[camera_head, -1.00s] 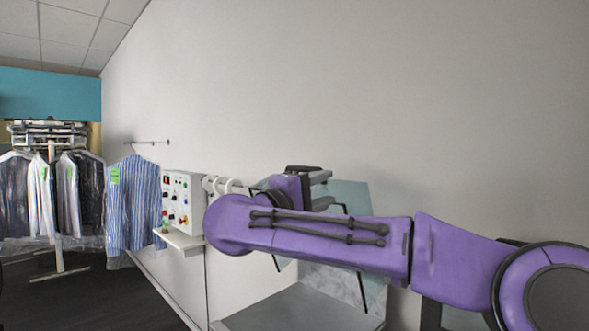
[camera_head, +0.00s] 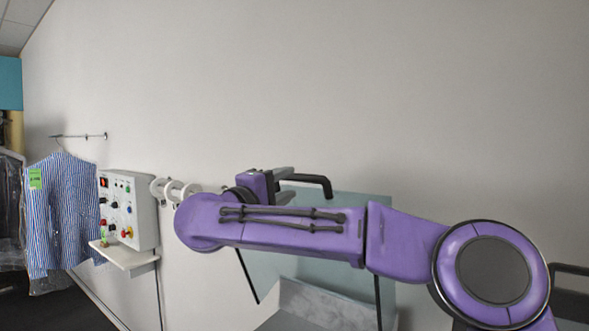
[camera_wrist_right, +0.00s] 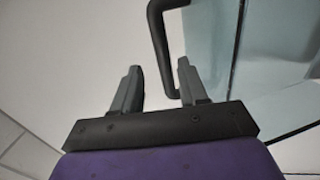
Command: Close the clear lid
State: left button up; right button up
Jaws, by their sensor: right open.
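The clear lid (camera_head: 352,203) is a bluish see-through pane with dark edges. It stands raised and tilted by the wall, partly hidden behind my right arm. Its black handle (camera_head: 316,180) sticks out near the top. My right gripper (camera_head: 289,185) is at the handle. In the right wrist view the gripper (camera_wrist_right: 158,68) is open, and the bent handle (camera_wrist_right: 160,38) passes between and beyond its fingertips. The handle's lower end is close to the right finger; I cannot tell whether they touch. The lid also shows at right there (camera_wrist_right: 275,50). My left gripper is not in view.
A grey bin (camera_head: 318,305) stands under the lid, partly hidden by my arm. A control box (camera_head: 128,210) with a small shelf (camera_head: 125,255) is on the wall at left. A striped shirt (camera_head: 62,205) hangs beyond it.

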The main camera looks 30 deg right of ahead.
aim_at(296, 179)
jog(key=x, duration=0.1)
jog(key=p+x, duration=0.2)
jog(key=x, duration=0.1)
jog(key=shift+s+r, duration=0.3)
jog(key=shift+r, duration=0.05)
jog(key=w+d, duration=0.1)
jog(key=w+d+f+p, duration=0.1)
jog(key=w, duration=0.1)
jog(key=shift+w, duration=0.15)
jog(key=shift+s+r, duration=0.15)
jog(key=shift+s, duration=0.6)
jog(key=shift+c, duration=1.2)
jog(key=c, duration=0.5)
jog(key=shift+w, duration=0.1)
grip_shut()
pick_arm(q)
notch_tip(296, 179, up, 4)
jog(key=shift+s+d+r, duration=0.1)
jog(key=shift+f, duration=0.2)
